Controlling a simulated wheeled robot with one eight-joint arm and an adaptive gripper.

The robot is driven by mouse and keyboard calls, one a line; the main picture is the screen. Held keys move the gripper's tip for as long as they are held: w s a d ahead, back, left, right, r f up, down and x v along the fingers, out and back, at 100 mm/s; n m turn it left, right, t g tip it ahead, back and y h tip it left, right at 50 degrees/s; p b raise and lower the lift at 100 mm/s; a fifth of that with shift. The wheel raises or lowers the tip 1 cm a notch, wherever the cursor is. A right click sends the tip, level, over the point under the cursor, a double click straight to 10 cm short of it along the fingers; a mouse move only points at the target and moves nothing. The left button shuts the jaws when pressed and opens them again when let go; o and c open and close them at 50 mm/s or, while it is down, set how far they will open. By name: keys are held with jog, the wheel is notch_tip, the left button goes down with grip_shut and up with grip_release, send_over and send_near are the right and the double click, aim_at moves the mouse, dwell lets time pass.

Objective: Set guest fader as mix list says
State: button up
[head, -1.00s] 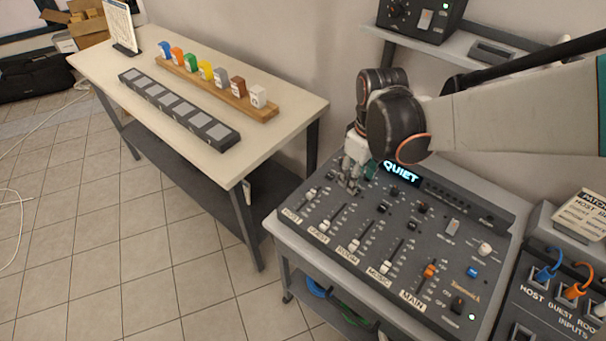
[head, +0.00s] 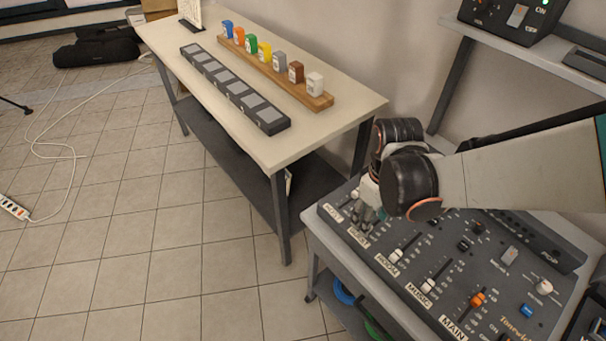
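The grey mixer (head: 440,268) has a row of faders with labels HOST, GUEST (head: 358,237), ROOM, MUSIC and MAIN. My gripper (head: 366,216) points down at the front of the GUEST strip, just above its label. The guest fader's cap is hidden by my gripper, and I cannot tell whether the fingers touch it. The finger gap is too small to judge. The host fader cap (head: 355,194) shows just left of my gripper. The room fader (head: 396,256), music fader (head: 428,286) and orange main fader (head: 477,299) are clear. No readable mix list shows.
A side table (head: 345,107) holds a wooden rack (head: 318,99) of several coloured blocks and a dark strip of grey pads (head: 262,121). A standing card (head: 190,12) is cut off at the top. A shelf with a device (head: 515,15) is above the mixer.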

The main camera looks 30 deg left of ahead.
jog(key=shift+w+f+b, duration=0.1)
jog(key=shift+f+b, duration=0.9)
jog(key=shift+f, duration=1)
grip_shut()
jog(key=shift+w+d, duration=0.1)
